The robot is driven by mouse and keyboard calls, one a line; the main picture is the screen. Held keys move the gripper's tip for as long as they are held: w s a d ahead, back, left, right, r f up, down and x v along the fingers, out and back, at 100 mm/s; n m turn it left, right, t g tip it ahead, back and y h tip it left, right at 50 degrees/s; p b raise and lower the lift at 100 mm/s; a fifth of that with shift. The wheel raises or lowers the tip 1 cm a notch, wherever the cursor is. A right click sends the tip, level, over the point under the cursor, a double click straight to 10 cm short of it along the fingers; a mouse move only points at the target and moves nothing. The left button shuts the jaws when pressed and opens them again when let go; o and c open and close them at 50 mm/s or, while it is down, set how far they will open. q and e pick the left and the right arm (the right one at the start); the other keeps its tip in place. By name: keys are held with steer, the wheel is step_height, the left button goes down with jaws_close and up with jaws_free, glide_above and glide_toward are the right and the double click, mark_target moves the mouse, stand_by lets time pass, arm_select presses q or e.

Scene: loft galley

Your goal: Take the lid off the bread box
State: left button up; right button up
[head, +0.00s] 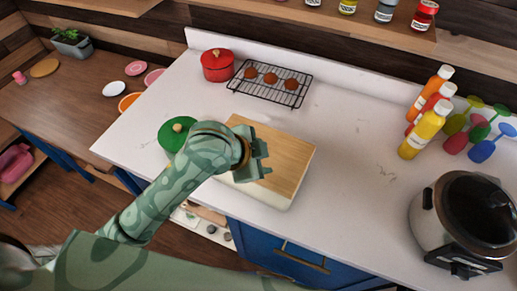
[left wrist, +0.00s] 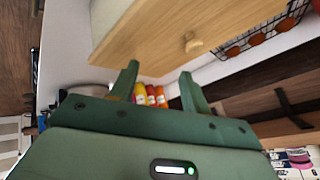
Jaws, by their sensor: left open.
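The bread box (head: 262,193) stands on the white counter, a cream box with a flat light wooden lid (head: 290,158) on it. In the left wrist view the lid (left wrist: 155,28) fills the upper middle, with a small round wooden knob (left wrist: 194,43) on it, above the cream box side (left wrist: 107,16). My left gripper (head: 266,160) is over the lid in the head view and hides part of it, including the knob. In the left wrist view the gripper (left wrist: 159,76) has its fingers apart with nothing between them; the knob is beyond the right fingertip. My right gripper is not in view.
A green lidded pot (head: 174,134) stands close left of the box, by my left arm. A red pot (head: 217,65) and a wire rack (head: 270,83) are behind. Bottles (head: 424,132) and a cooker (head: 462,220) stand right. The counter right of the box is clear.

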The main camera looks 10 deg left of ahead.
arm_select(q)
steer(key=w+d+r+m+g, duration=0.3)
steer(key=d+r+m, duration=0.1)
steer(key=m, duration=0.1)
steer(key=w+a+r+g+y, duration=0.3)
steer(key=w+a+r+g, duration=0.1)
steer(key=a+r, duration=0.45)
steer(key=shift+m, duration=0.4)
steer(key=f, duration=0.3)
steer(key=d+f+b, duration=0.1)
steer(key=f, duration=0.3)
steer(key=f+b, duration=0.1)
steer(key=f, duration=0.2)
steer(key=shift+d+f, duration=0.15)
steer(key=shift+d, duration=0.05)
steer(key=f, duration=0.1)
steer(key=f+b, duration=0.1)
steer(key=f, duration=0.1)
steer(key=d+f, duration=0.1)
steer(key=shift+s+f+b, duration=0.25)
steer(key=shift+s+b, duration=0.1)
steer(key=shift+b, duration=0.05)
steer(key=shift+f, duration=0.3)
jaws_close()
